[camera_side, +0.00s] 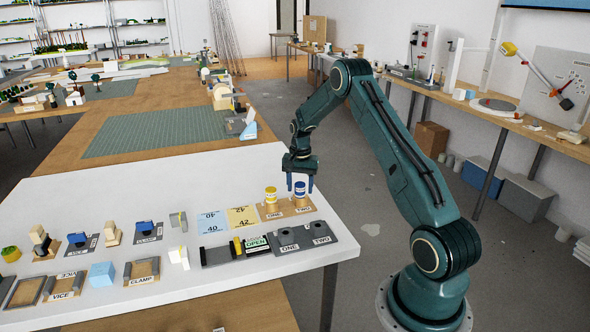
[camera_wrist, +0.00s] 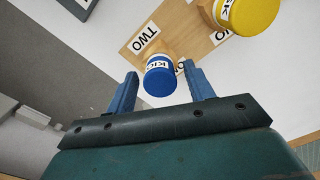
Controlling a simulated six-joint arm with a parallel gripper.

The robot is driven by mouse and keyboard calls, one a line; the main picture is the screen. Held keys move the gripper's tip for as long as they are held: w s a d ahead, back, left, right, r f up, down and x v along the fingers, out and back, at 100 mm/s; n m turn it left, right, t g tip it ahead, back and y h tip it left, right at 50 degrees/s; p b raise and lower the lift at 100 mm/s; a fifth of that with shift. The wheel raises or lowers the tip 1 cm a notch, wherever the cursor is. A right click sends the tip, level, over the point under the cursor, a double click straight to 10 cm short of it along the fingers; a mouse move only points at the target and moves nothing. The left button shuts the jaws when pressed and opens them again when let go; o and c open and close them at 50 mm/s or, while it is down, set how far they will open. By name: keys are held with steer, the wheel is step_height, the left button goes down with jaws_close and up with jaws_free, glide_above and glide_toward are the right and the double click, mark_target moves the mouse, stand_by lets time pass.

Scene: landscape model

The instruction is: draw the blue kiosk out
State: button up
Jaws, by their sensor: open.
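The blue kiosk (camera_side: 300,189) is a small upright cylinder with a white label band. It stands on the wooden board (camera_side: 287,211) marked ONE and TWO, at its TWO end. In the wrist view the blue kiosk (camera_wrist: 160,78) shows between my fingers. My gripper (camera_side: 300,183) is open with its blue fingers on either side of the kiosk's upper part; I cannot tell if they touch it. The yellow kiosk (camera_side: 270,195) stands on the same board to the left; it also shows in the wrist view (camera_wrist: 246,14).
A dark grey plate (camera_side: 303,241) marked ONE and TWO, with round holes, lies in front of the board. Beside it is a dark fixture with an OPEN label (camera_side: 256,243). Blue and yellow number cards (camera_side: 211,221) lie left. The white table's right edge is close by.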

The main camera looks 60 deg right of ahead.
steer(key=c, duration=1.1)
steer(key=shift+r, duration=0.8)
steer(key=shift+r, duration=1.65)
